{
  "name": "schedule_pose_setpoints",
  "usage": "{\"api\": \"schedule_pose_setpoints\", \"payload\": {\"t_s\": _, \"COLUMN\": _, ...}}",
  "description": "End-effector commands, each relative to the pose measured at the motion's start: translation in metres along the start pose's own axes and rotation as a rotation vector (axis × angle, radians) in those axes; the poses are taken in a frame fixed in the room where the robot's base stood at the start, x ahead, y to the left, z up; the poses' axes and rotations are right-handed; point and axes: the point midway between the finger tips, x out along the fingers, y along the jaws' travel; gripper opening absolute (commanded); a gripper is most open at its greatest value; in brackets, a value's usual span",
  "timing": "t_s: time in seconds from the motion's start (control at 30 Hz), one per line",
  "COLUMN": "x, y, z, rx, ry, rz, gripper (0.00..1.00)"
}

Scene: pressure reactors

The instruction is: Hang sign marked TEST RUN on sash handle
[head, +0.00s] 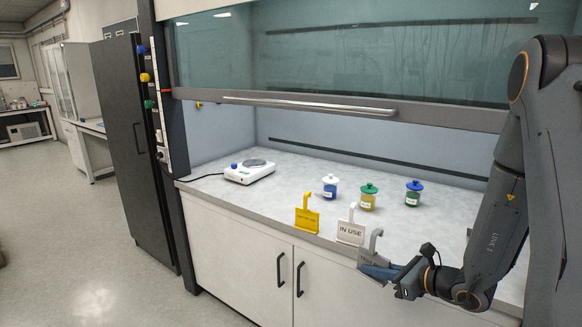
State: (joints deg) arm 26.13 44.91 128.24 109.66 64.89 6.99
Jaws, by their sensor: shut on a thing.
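My gripper (380,270) is at the lower right, in front of the bench's front edge. It is shut on a grey sign (373,246) with a hook at its top. The gripper covers part of this sign, and only part of its lettering shows, seeming to begin with "TEST". The sign is upright; I cannot tell whether it touches the bench. The sash handle (310,105) is a long pale bar along the bottom of the raised glass sash (350,55), above and left of my gripper. Nothing hangs on it.
A white IN USE sign (350,232) stands just left of the grey one, and a yellow sign (307,219) farther left. A dark cabinet (130,150) stands left.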

Motion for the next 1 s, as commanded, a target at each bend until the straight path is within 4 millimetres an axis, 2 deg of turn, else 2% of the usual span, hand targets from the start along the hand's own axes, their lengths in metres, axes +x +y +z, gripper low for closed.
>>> {"api": "schedule_pose_setpoints", "payload": {"t_s": 0.1, "x": 0.019, "y": 0.016, "z": -0.022, "rx": 0.037, "ry": 0.004, "rz": -0.069, "gripper": 0.00}}
{"api": "schedule_pose_setpoints", "payload": {"t_s": 0.3, "x": 0.033, "y": 0.032, "z": -0.054, "rx": 0.075, "ry": 0.002, "rz": -0.169, "gripper": 0.00}}
{"api": "schedule_pose_setpoints", "payload": {"t_s": 0.47, "x": 0.035, "y": 0.036, "z": -0.065, "rx": 0.084, "ry": -0.001, "rz": -0.201, "gripper": 0.00}}
{"api": "schedule_pose_setpoints", "payload": {"t_s": 0.63, "x": 0.036, "y": 0.035, "z": -0.066, "rx": 0.085, "ry": -0.003, "rz": -0.208, "gripper": 0.00}}
{"api": "schedule_pose_setpoints", "payload": {"t_s": 0.77, "x": 0.035, "y": 0.022, "z": -0.059, "rx": 0.087, "ry": -0.005, "rz": -0.218, "gripper": 0.00}}
{"api": "schedule_pose_setpoints", "payload": {"t_s": 0.87, "x": 0.034, "y": 0.001, "z": -0.048, "rx": 0.096, "ry": -0.007, "rz": -0.238, "gripper": 0.00}}
{"api": "schedule_pose_setpoints", "payload": {"t_s": 1.0, "x": 0.026, "y": -0.037, "z": -0.026, "rx": 0.114, "ry": -0.006, "rz": -0.280, "gripper": 0.00}}
